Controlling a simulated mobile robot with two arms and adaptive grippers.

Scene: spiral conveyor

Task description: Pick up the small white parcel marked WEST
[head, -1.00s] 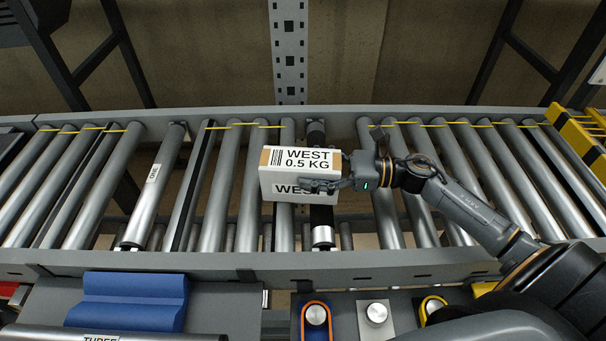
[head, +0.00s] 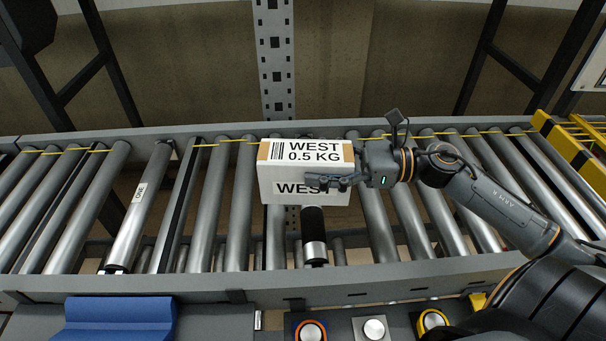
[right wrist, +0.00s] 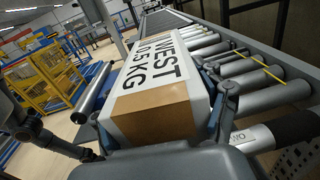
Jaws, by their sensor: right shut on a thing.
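The small white parcel marked WEST 0.5 KG (head: 300,168) has brown tape at its ends and shows over the middle of the roller conveyor in the head view. My right gripper (head: 335,182) comes from the right and is shut on the parcel, with a finger across its front face. In the right wrist view the parcel (right wrist: 155,85) fills the middle, between the two fingers of the gripper (right wrist: 165,125). The parcel's underside is hidden, so I cannot tell how high it is above the rollers. My left gripper is not in view.
The conveyor (head: 400,283) runs across the view, with a roller labelled ONE (head: 137,200) at left and a black-sleeved roller (head: 314,235) below the parcel. A blue block (head: 120,318) and several knobs (head: 374,329) are at the front. Yellow fencing (head: 570,135) is at right.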

